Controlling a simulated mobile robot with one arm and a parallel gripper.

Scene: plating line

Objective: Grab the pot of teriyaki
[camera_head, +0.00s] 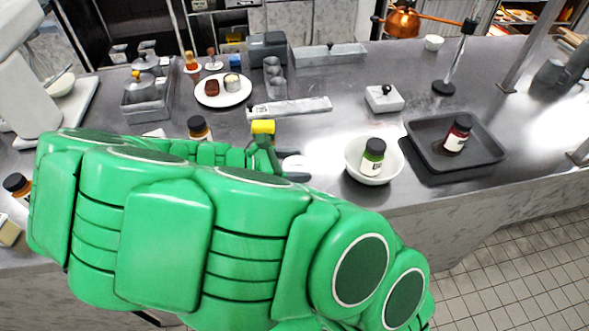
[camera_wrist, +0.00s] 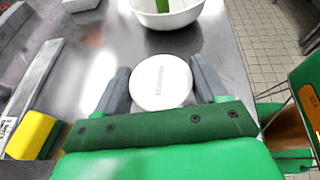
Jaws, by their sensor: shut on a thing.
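My gripper (camera_wrist: 161,88) is shut on a round white-topped pot (camera_wrist: 160,82), with one dark finger on each side of it. Its label is hidden, so I cannot tell whether it is the teriyaki. In the head view my green arm covers most of the gripper, and only a bit of white and grey shows past it. Other pots with dark caps are in view: one behind my arm (camera_head: 198,129), one with a green label (camera_head: 372,157) in a white bowl (camera_head: 360,178), one dark red (camera_head: 457,134) in a black tray (camera_head: 425,130), and one at the far left (camera_head: 18,187).
A yellow block (camera_head: 263,127) is close by my gripper. A white plate (camera_head: 223,90) with food, a grey rail (camera_head: 290,107), a small white box (camera_head: 384,98) and a metal caddy (camera_head: 150,97) stand behind. The counter's front edge drops to a tiled floor.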

